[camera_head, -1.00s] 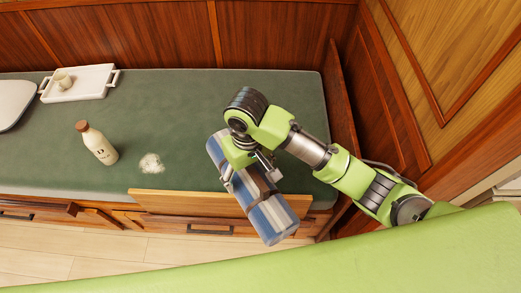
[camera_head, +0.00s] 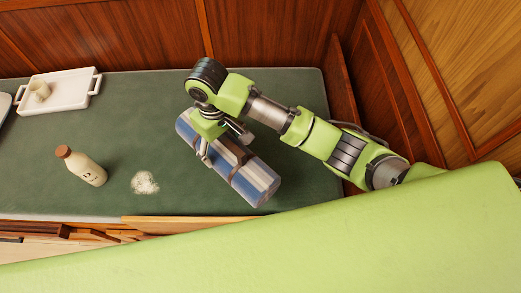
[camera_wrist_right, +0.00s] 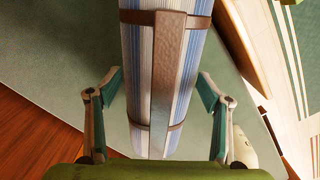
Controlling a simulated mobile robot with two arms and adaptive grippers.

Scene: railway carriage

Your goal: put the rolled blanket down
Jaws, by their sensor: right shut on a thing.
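The rolled blanket (camera_head: 258,182) is a striped blue, white and brown cylinder with brown straps. It lies slantwise over the right part of the green bunk (camera_head: 285,95). My right gripper (camera_head: 224,147) is shut on the blanket from above, near its middle. In the right wrist view the blanket (camera_wrist_right: 192,55) runs between the two fingers (camera_wrist_right: 160,85), with a strap along its length. I cannot tell whether its underside touches the bunk. My left gripper is not in view.
A bottle with a brown cap (camera_head: 82,166) and a whitish patch (camera_head: 144,182) are on the bunk to the left. A white tray (camera_head: 75,90) with a cup (camera_head: 39,91) stands further back. A wooden board (camera_head: 165,224) edges the bunk's front.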

